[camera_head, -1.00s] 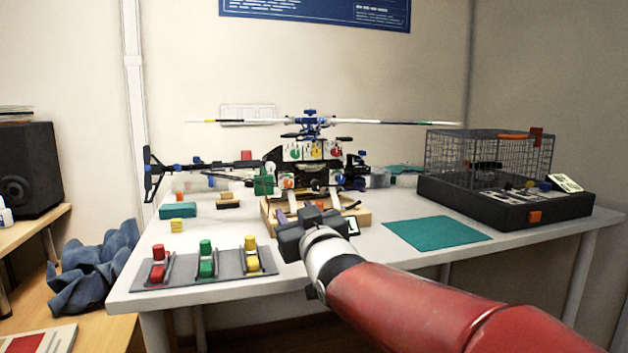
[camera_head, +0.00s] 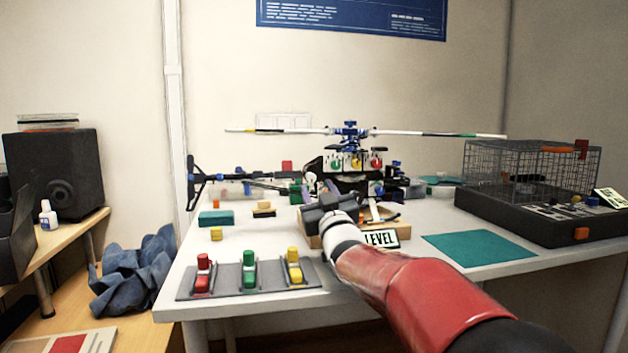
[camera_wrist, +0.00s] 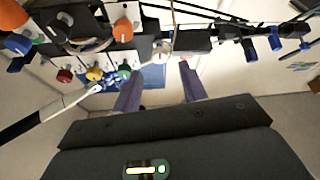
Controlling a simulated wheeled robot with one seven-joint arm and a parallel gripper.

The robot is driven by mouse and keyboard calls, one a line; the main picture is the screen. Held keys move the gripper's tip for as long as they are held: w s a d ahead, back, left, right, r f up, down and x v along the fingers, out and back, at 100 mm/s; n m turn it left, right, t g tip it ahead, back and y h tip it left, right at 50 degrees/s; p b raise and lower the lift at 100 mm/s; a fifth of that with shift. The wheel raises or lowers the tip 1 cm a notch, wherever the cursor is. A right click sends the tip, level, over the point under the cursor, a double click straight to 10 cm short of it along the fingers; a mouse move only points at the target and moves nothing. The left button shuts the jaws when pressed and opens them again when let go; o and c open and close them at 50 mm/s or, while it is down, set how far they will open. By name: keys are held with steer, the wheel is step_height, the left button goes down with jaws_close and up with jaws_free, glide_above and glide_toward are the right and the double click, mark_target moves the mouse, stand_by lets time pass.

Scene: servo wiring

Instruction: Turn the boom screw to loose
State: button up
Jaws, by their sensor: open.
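The model helicopter (camera_head: 350,165) stands on the table, its thin black tail boom (camera_head: 240,177) reaching left. My gripper (camera_head: 322,187) is raised in front of the helicopter, near the boom's root, and hides part of the body. In the wrist view my gripper (camera_wrist: 157,80) shows two purple fingers, open and apart with nothing between them. A small pale round knob (camera_wrist: 163,50) lies just beyond the fingertips, beside the dark boom end; I cannot tell for sure that it is the boom screw, or its setting.
Orange knobs (camera_wrist: 123,29) and red, yellow and green knobs sit close by in the wrist view. A LEVEL card (camera_head: 380,238) stands by my wrist. A switch panel (camera_head: 250,279) is at front left, a green mat (camera_head: 478,248) and wire cage (camera_head: 530,175) at right.

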mark_target(312, 179)
steer(key=shift+p+x, duration=0.4)
steer(key=shift+x, duration=1.6)
steer(key=shift+f, duration=0.15)
steer(key=shift+c, duration=0.4)
jaws_close()
